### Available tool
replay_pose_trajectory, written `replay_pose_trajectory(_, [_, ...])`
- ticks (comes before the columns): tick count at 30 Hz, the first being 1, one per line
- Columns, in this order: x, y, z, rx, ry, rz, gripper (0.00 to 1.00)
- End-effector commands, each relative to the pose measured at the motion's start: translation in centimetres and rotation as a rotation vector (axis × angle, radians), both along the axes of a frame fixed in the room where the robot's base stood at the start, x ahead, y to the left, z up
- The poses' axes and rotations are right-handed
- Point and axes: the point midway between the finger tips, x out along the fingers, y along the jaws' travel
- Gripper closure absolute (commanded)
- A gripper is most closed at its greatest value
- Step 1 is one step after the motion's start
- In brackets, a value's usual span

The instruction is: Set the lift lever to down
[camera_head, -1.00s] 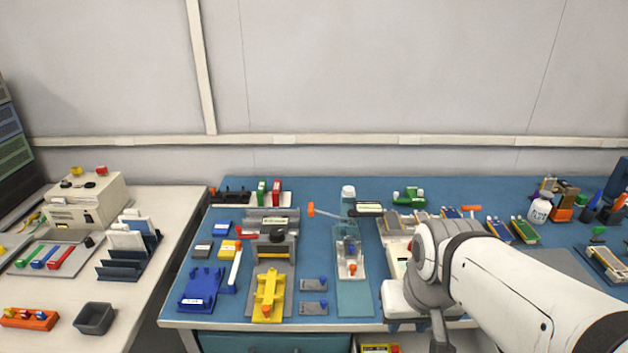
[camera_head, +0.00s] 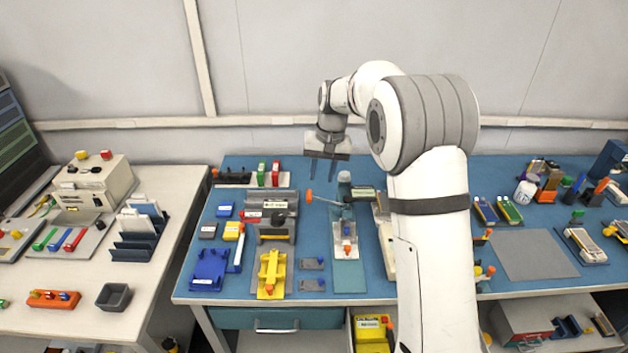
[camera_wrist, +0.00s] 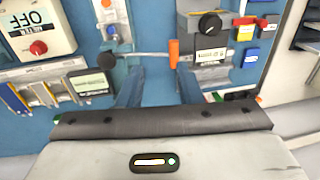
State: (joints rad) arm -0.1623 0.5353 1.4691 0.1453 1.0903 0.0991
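A lever with an orange grip (camera_head: 309,196) and a thin metal rod lies roughly level across the blue table, its rod running right to a dark pivot; I take it for the lift lever. In the wrist view the orange grip (camera_wrist: 174,53) and the dark pivot (camera_wrist: 107,60) show just beyond my fingers. A dark block with a pale label (camera_wrist: 92,83) sits beside the pivot; its text is too small to read. My gripper (camera_head: 319,178) points down above the lever, apart from it. In the wrist view my gripper (camera_wrist: 160,76) has its fingers spread with nothing between them.
A grey device with a black knob (camera_wrist: 209,24) stands close to the orange grip. A clear-topped bottle (camera_head: 344,178) stands behind the rod. A teal mat (camera_head: 350,278) with a small fixture lies in front. My arm hides part of the table to the right.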

Motion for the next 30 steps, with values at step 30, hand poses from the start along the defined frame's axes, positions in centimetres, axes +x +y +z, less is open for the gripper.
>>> replay_pose_trajectory(30, [3.7, 3.6, -10.0, 0.017, 0.028, 0.007, 0.68])
